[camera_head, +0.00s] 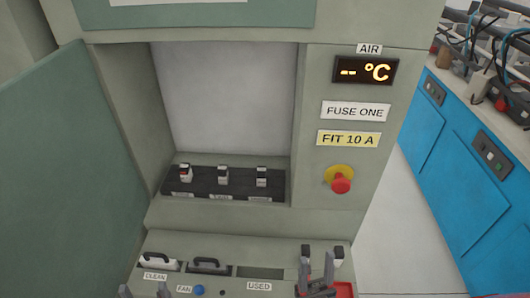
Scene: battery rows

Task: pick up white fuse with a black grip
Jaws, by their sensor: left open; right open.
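My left gripper (144,291) is open and empty at the bottom edge, below the CLEAN label. Inside the cabinet, a black fuse holder (240,187) carries three small white-and-dark pieces; the left one (185,173) shows red.
A white block with a black handle (158,261) and a dark block with a handle (208,265) sit in ledge slots; the slot above USED (259,272) looks empty. A red stop button (341,184) sits on the right panel. An open green door (65,180) stands left.

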